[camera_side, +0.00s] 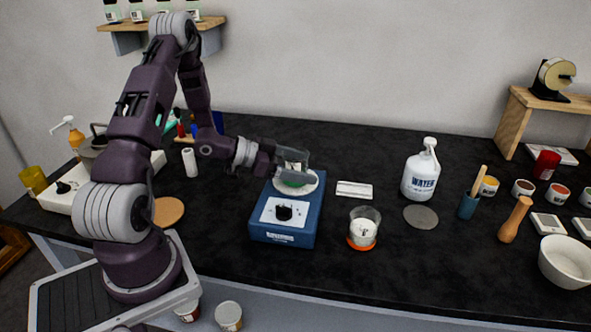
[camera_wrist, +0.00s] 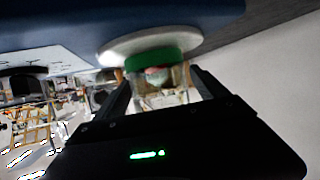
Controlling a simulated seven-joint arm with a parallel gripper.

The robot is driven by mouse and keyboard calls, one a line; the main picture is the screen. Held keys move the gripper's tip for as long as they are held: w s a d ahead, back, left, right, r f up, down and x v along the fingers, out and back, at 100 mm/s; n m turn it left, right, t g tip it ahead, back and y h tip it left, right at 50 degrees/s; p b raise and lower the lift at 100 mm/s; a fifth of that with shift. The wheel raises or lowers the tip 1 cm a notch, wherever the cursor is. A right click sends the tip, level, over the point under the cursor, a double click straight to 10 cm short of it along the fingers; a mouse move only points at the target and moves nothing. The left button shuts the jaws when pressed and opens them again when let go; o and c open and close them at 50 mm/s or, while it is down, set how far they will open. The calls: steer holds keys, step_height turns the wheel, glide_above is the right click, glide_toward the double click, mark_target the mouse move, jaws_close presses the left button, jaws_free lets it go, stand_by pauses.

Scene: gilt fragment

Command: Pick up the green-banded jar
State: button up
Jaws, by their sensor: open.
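The green-banded jar (camera_side: 293,167) is a small clear glass with a green band at its base. It stands upright on the round white plate of a blue stirrer (camera_side: 312,228) in the side view. My gripper (camera_side: 290,160) is level with it, with the fingers reaching to either side and partly hiding the jar. In the wrist view the jar (camera_wrist: 158,76) shows between the two open fingers of my gripper (camera_wrist: 160,72), its green band against the white plate (camera_wrist: 115,48). Whether a finger touches the glass I cannot tell.
A clear jar with an orange base (camera_side: 363,229) stands to the right of the stirrer. A white roll (camera_side: 190,162) stands left. Dark bench between is clear.

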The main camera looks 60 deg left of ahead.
steer(key=shift+x, duration=0.8)
steer(key=shift+r, duration=0.1)
steer(key=c, duration=1.7)
